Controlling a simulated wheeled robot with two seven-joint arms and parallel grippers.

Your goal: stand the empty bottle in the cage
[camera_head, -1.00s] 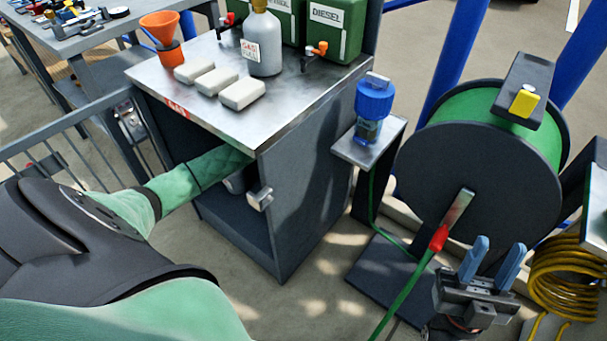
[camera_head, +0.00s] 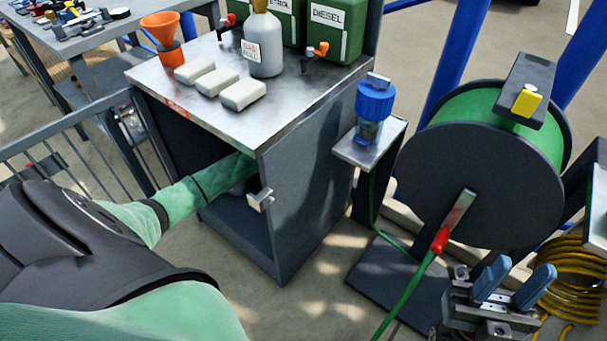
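A grey gas bottle (camera_head: 263,50) with a yellow-tan top and a red-lettered label stands upright on the metal bench top (camera_head: 290,108). The label seems to read full. No bottle marked empty can be made out. My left arm reaches into the open, shadowed front of the grey cabinet (camera_head: 315,205) under the bench. A small grey shape beneath that arm is too dark to identify. My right gripper (camera_head: 513,284) is at the lower right, its blue fingers apart with nothing between them. I cannot tell which thing is the cage.
White blocks (camera_head: 243,95), an orange funnel (camera_head: 162,30) and green fuel cans (camera_head: 333,30) stand on the bench. A hose reel (camera_head: 480,180) and yellow coil (camera_head: 575,262) crowd the right. A barred rail (camera_head: 60,150) stands left.

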